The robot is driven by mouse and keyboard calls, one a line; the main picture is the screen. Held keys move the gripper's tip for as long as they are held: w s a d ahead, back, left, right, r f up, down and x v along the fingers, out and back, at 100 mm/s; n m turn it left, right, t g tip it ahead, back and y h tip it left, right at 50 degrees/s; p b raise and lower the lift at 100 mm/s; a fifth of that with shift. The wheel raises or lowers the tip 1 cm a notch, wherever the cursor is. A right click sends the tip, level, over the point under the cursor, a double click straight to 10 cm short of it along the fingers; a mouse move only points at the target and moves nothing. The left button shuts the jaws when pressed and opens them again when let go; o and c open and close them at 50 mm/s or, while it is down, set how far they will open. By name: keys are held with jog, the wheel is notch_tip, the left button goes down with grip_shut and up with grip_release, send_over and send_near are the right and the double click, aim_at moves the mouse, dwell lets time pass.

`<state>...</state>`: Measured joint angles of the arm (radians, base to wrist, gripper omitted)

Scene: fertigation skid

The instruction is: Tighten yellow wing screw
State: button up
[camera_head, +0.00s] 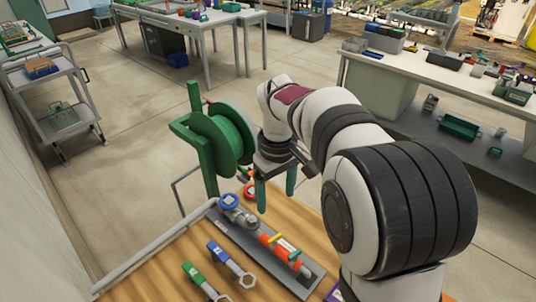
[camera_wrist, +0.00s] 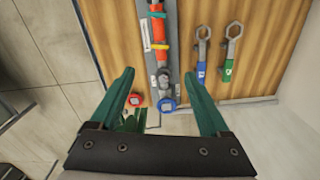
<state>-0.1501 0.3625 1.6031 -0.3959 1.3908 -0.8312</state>
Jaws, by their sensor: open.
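The yellow wing screw (camera_head: 276,238) is a short yellow bar across the orange-red cylinder (camera_head: 268,241), on its end nearer the blue gauge. It also shows in the wrist view (camera_wrist: 160,46), lying crosswise. The cylinder lies along a grey plate (camera_head: 238,238) on the wooden bench. My gripper (camera_head: 276,186) has two teal fingers spread apart, with nothing held between them. It hangs beyond the blue-gauge end of the plate, apart from the screw. In the wrist view my gripper (camera_wrist: 159,74) frames the grey fitting, and the screw appears beyond the fingertips.
A blue gauge (camera_head: 229,200) and a red gauge (camera_wrist: 136,100) are near the gripper. A green clip (camera_head: 293,255) crosses the cylinder farther along. Blue (camera_head: 216,249) and green (camera_head: 193,273) wrenches lie beside the plate. A green reel (camera_head: 218,140) stands behind the bench's left end.

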aim_at(275, 237)
notch_tip(275, 237, down, 16)
jog(key=shift+r, duration=0.25)
jog(key=shift+c, duration=0.3)
grip_shut()
